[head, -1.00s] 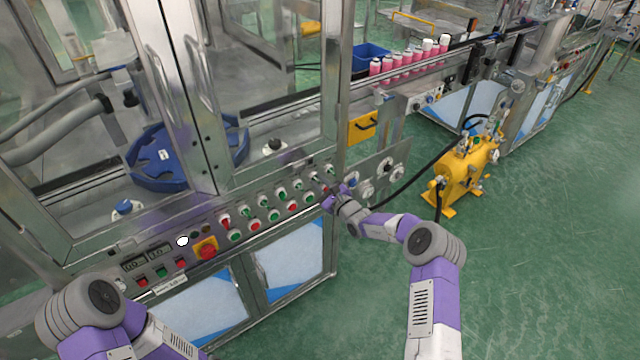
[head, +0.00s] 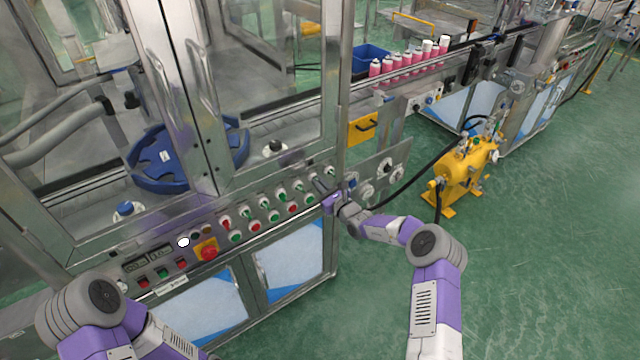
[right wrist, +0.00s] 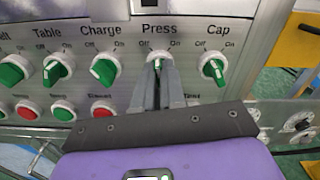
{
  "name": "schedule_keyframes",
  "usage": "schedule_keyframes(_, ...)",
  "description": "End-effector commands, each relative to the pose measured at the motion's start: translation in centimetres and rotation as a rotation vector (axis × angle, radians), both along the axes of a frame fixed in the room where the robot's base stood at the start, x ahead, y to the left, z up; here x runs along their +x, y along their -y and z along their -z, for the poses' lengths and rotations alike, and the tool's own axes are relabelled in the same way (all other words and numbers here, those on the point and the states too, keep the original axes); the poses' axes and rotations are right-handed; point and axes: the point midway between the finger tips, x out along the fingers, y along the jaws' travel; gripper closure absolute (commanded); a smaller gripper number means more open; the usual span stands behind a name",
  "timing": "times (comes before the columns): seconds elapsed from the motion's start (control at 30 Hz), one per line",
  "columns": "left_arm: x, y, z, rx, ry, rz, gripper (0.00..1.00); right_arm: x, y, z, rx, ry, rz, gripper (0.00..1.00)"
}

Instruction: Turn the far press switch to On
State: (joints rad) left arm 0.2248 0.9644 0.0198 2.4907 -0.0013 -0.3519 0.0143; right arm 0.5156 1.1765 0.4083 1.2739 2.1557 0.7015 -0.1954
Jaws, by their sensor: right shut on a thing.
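The press switch (right wrist: 157,57), a green knob on a white collar, sits under the "Press" label with Off and On marks. My right gripper (right wrist: 158,70) is shut on this knob, one finger on each side. The fingers hide much of the knob, so its exact turn is hard to read. In the head view my right gripper (head: 319,186) is at the right end of the switch row, covering the switch there. Of my left arm only links show at the lower left; its gripper is out of view.
The charge switch (right wrist: 103,68) is left of the press switch and the cap switch (right wrist: 213,66) right of it, both close to the fingers. Red and green buttons lie below. A yellow pump (head: 462,172) stands on the open green floor at right.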

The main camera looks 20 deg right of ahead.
Motion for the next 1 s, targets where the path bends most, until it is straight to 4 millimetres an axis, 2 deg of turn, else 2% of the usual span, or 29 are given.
schedule_keyframes(0.5, 0.0, 0.0, -1.4, 0.000, 0.000, 0.000, 0.51, 0.0, 0.0, 0.1, 0.440, -0.162, 0.000, 1.00)
schedule_keyframes(1.0, 0.0, 0.0, -1.9, 0.000, 0.000, 0.000, 0.51, 0.0, 0.0, 0.1, 0.660, -0.242, 0.000, 1.00)
